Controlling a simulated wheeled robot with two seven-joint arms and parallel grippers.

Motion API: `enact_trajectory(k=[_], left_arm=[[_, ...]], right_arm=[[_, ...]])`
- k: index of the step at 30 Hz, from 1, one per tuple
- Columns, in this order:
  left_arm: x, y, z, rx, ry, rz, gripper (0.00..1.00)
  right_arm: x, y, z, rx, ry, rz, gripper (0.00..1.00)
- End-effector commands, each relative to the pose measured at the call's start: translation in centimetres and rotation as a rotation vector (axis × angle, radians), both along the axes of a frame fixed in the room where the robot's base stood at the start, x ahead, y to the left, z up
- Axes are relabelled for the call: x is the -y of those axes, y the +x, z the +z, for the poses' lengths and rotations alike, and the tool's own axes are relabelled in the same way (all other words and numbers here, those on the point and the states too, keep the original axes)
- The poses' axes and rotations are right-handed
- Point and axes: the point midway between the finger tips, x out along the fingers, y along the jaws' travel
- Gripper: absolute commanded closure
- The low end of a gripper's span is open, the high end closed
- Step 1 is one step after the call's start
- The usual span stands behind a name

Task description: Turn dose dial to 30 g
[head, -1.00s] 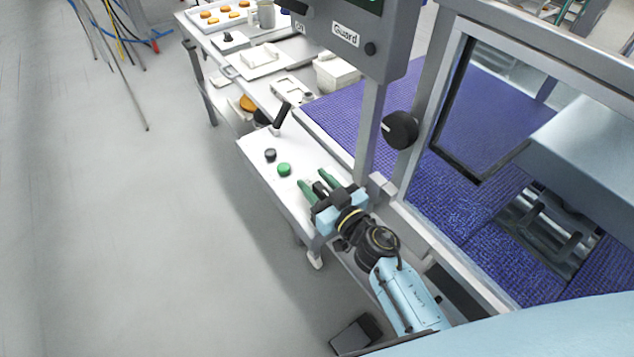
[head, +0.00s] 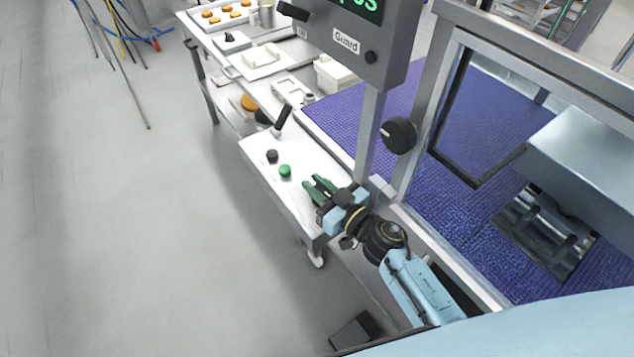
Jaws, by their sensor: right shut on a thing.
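My right gripper (head: 317,186), with green fingers, is low over the near end of the white control panel (head: 305,175). Its fingers are closed on a small black knob, which they almost wholly hide; its pointer and scale cannot be read. A larger black dial (head: 398,135) with a white mark sits on the post of the guard frame, apart from the gripper. No dose label or number is legible. My left gripper is not in view.
On the panel are a green button (head: 285,171), a black button (head: 272,156) and a black lever (head: 283,119). A grey display box (head: 350,40) marked "Guard" stands above. A purple belt (head: 340,118) runs behind. Open floor lies to the left.

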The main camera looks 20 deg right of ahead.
Motion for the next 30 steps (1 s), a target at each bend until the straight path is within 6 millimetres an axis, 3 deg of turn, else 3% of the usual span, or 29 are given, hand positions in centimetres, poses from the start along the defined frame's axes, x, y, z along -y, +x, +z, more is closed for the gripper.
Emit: enact_trajectory(k=[2,3,8,20,30], left_arm=[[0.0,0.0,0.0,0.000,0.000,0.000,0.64],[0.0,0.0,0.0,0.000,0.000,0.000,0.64],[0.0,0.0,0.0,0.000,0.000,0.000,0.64],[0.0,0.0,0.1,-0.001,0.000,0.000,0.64],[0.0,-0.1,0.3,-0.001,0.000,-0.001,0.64]], right_arm=[[0.0,-0.1,-0.1,-0.001,0.000,0.001,1.00],[0.0,-0.1,-0.1,-0.001,0.000,0.000,0.81],[0.0,0.0,-0.1,-0.001,0.000,0.000,0.60],[0.4,-0.8,0.0,0.000,-0.001,-0.001,0.60],[3.7,-7.1,-0.2,-0.003,-0.003,0.000,0.60]])
